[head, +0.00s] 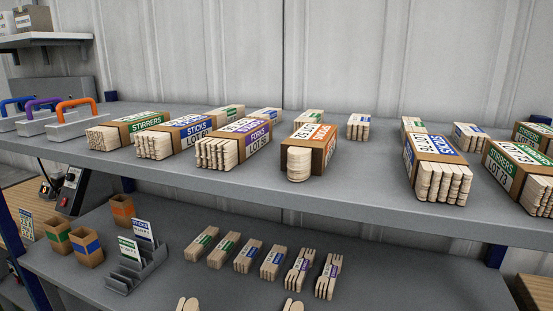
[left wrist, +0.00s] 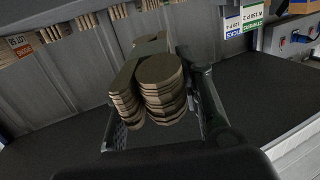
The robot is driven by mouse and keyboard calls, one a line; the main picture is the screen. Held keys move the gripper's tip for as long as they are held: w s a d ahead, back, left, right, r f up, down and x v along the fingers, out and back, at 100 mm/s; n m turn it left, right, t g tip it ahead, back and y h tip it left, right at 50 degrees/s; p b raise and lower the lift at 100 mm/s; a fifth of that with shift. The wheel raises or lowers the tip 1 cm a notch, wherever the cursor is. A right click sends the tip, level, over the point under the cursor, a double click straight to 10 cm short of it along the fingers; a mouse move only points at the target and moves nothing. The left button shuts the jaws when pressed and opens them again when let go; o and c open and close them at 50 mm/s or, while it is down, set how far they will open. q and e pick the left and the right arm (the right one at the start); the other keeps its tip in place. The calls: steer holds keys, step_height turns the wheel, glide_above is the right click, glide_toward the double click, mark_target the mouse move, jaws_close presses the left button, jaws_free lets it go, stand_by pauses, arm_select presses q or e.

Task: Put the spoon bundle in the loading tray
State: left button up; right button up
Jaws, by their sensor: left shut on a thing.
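A spoon bundle (left wrist: 160,88), a stack of wooden pieces with rounded ends, sits between the fingers of my left gripper (left wrist: 163,122) in the left wrist view. The gripper is shut on it, over a dark grey surface. The bundle's far part is dim, and I cannot make out a label. Neither gripper shows in the head view. In the head view, rounded spoon ends (head: 187,304) and more spoon ends (head: 293,305) show at the bottom edge. I cannot identify the loading tray in either view.
The upper shelf (head: 330,187) holds several boxed bundles, including an orange-labelled spoons box (head: 309,148). The lower shelf (head: 400,275) carries several small bundles, a grey card holder (head: 135,272) and brown boxes (head: 87,248). Its right part is clear.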

arm_select(q)
steer(key=shift+s+a+f, duration=0.1)
steer(key=shift+s+f, duration=0.3)
steer(key=shift+s, duration=0.3)
steer(key=s+f, duration=0.2)
steer(key=s, duration=0.5)
steer(key=shift+s+f, duration=0.2)
steer(key=shift+f, duration=0.1)
steer(key=shift+w+d+r+m+g+h, duration=0.85)
steer(key=shift+w+d+m+g+h, duration=0.65)
steer(key=shift+d+m+h, duration=0.9)
steer(key=shift+w+d+r+m+g+h, duration=1)
steer(key=shift+d+m+g+h, duration=0.75)
steer(key=shift+d+h, duration=1.2)
steer(key=shift+w+d+r+m+g+h, duration=0.65)
steer(key=shift+w+d+m+g+h, duration=1.2)
steer(key=shift+d, duration=1.25)
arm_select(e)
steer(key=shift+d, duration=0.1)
arm_select(q)
steer(key=shift+s+t+h, duration=0.3)
steer(key=shift+s+h, duration=0.05)
steer(key=shift+h, duration=0.05)
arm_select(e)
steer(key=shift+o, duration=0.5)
